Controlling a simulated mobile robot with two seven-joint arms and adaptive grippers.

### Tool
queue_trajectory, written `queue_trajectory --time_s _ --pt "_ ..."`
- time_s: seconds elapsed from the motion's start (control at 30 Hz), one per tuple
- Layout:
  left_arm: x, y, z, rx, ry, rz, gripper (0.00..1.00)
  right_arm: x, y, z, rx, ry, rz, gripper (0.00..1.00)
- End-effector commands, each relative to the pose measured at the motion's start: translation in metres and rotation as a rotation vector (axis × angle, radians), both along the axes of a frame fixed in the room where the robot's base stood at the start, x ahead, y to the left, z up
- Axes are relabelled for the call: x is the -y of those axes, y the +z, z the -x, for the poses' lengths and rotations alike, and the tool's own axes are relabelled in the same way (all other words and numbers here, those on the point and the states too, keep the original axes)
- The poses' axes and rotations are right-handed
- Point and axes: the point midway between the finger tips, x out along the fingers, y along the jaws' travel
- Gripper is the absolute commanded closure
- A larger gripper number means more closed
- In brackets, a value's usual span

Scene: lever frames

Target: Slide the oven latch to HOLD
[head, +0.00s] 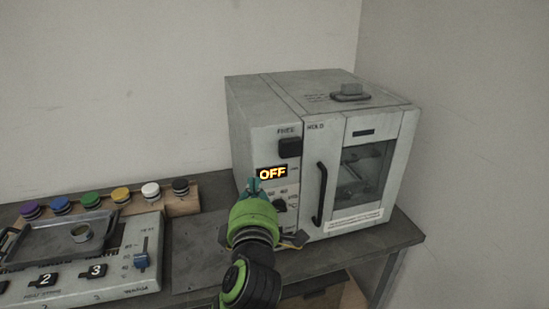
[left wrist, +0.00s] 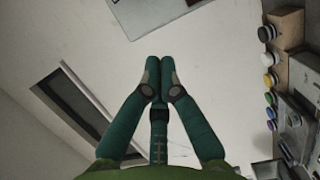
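The light grey oven (head: 262,100) stands on the bench against the back wall. Its black latch block (head: 290,148) sits below the word FREE, left of the door seam. The word HOLD is printed just right of the seam, at the top of the door. My left gripper (head: 254,184) is in front of the oven's control panel, below and left of the latch, and overlaps the panel near the display in the picture. In the left wrist view the green fingers (left wrist: 159,62) meet at their tips, with nothing seen between them. My right gripper is out of view.
A lit display (head: 272,174) reads OFF, above a dark dial (head: 279,205) partly hidden by my gripper. The black door handle (head: 320,193) stands out right of it. A numbered panel with a tray (head: 60,240) and a rack of coloured caps (head: 180,203) are at left.

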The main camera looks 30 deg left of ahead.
Motion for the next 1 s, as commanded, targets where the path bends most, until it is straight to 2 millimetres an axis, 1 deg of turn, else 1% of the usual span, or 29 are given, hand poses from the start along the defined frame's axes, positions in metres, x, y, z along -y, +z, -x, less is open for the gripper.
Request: queue_trajectory --time_s 0.33,0.47,0.6,0.7,0.93,0.97,1.0 --pt "0.0 0.0 0.0 -0.001 -0.003 0.004 1.0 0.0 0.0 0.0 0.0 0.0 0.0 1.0" --pt "-0.004 0.0 -0.007 0.0 -0.003 0.002 1.0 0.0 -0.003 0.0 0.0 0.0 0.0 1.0" --pt "-0.017 0.001 -0.024 0.0 0.0 0.002 1.0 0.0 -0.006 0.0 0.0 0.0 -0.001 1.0" --pt "-0.03 0.003 -0.041 -0.002 0.001 0.002 1.0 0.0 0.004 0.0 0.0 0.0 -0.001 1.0" --pt "-0.058 0.003 -0.081 -0.002 0.0 0.004 1.0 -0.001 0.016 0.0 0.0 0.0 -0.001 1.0" --pt "-0.058 0.003 -0.086 -0.002 -0.002 0.006 1.0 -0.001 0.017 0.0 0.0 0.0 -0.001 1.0" --pt "-0.051 0.003 -0.091 0.0 -0.005 0.009 1.0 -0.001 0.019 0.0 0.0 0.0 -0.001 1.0"
